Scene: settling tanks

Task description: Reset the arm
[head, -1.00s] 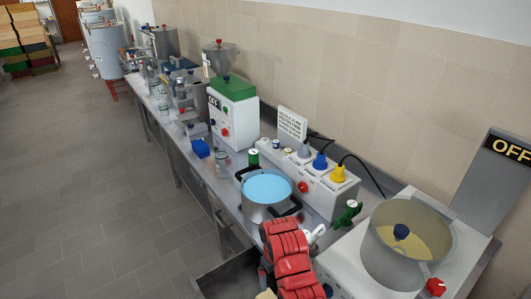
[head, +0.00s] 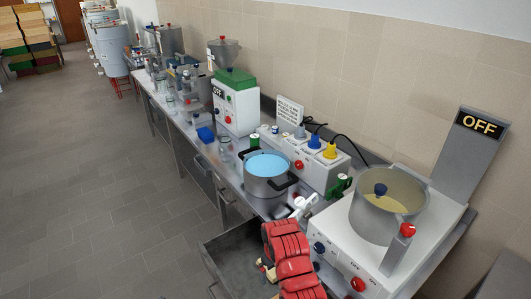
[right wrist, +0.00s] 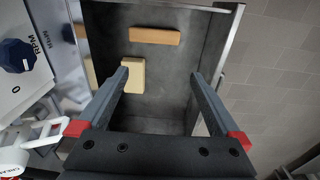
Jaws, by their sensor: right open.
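My right arm (head: 288,255), with red links, reaches over an open grey drawer (head: 222,250) below the bench in the head view. In the right wrist view my right gripper (right wrist: 160,78) is open, its two dark fingers spread apart over the drawer. Nothing is held between the fingers. A cream block (right wrist: 133,75) lies in the drawer near the left fingertip. An orange-brown block (right wrist: 154,35) lies farther up in the picture. My left gripper is not in view.
A pot of blue liquid (head: 267,165) stands on the bench above the drawer. A white machine (head: 335,250) with a steel pot (head: 378,222) and an OFF sign (head: 478,124) is to the right. The floor (head: 90,190) at left is clear.

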